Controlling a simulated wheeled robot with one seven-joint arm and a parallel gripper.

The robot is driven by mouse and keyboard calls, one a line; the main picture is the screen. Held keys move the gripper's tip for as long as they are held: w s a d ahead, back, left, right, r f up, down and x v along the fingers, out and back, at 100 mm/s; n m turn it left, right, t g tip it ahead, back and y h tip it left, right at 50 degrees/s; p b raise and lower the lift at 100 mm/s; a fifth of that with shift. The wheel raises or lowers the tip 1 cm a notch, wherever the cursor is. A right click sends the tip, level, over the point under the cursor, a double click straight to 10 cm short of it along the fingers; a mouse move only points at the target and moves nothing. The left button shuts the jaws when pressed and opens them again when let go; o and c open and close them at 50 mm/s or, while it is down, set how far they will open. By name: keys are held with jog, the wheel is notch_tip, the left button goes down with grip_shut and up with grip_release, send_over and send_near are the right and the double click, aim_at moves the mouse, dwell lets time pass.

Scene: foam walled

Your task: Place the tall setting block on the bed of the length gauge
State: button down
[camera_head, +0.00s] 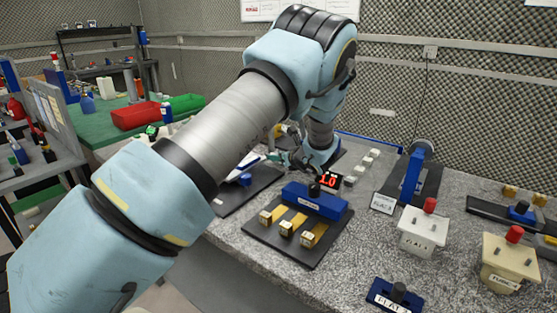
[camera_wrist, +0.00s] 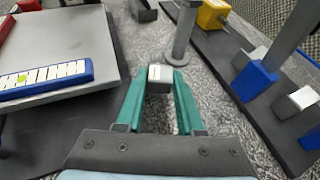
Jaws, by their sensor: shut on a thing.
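My gripper (camera_wrist: 157,103) is shut on a small pale metal block (camera_wrist: 160,73), held between the tips of its green fingers in the wrist view. Its height is hard to judge from above. In the head view my gripper (camera_head: 284,158) is small and partly hidden by my arm, and the held block cannot be made out. A dark base with blue holders (camera_wrist: 255,80), a grey post and pale metal blocks lies to the right in the wrist view. I cannot tell for certain which device is the length gauge. The held block appears apart from that base.
A grey plate with a blue-edged scale (camera_wrist: 45,78) is left in the wrist view. Labelled boxes (camera_head: 423,232) stand at right.

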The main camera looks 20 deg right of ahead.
jog(key=shift+f, duration=0.85)
jog(key=shift+f, duration=0.2)
jog(key=c, duration=0.8)
grip_release()
jog(key=shift+r, duration=0.1)
